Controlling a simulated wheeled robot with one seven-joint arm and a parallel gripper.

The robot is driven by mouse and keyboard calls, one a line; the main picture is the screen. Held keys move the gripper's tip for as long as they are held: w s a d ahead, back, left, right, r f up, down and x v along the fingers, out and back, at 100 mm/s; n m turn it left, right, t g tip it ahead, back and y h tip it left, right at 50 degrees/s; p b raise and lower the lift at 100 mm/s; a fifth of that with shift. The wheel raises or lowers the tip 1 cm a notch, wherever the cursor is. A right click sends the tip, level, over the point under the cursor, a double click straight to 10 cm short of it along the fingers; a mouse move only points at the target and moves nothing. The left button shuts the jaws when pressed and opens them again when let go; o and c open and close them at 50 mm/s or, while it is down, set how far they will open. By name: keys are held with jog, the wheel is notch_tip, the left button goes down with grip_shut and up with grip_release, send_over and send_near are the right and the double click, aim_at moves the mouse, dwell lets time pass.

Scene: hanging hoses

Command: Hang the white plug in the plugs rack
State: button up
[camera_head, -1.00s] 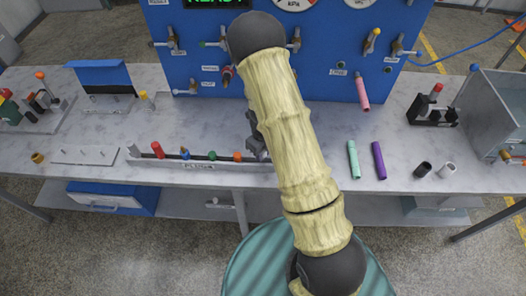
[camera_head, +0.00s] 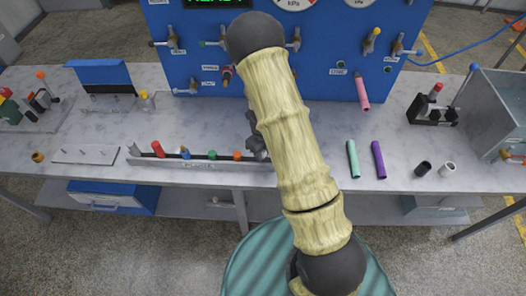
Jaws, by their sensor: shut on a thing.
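The plugs rack (camera_head: 200,171) is a long pale holder at the front of the bench, with a label on its front. A red plug (camera_head: 158,149), a blue plug (camera_head: 184,153), a green plug (camera_head: 212,155) and an orange plug (camera_head: 237,155) stand in it. My gripper (camera_head: 257,148) is dark and mostly covered by my arm, close to the rack's right end. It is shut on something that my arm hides. I cannot make out a white plug for certain. A short white cylinder (camera_head: 447,168) stands at the bench's right.
A black cylinder (camera_head: 423,168), a purple tube (camera_head: 379,159) and a mint tube (camera_head: 353,158) are right of my arm. A pink tube (camera_head: 362,92) hangs on the blue panel (camera_head: 325,70) behind. A pegged plate (camera_head: 86,154) lies left of the rack.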

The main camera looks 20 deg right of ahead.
jog(key=shift+f+b, duration=0.5)
jog(key=shift+f, duration=0.4)
jog(key=o, duration=1.1)
jog(key=shift+c, duration=0.2)
jog(key=shift+r, duration=0.15)
notch_tip(320, 180, up, 17)
jog(key=shift+r, duration=0.1)
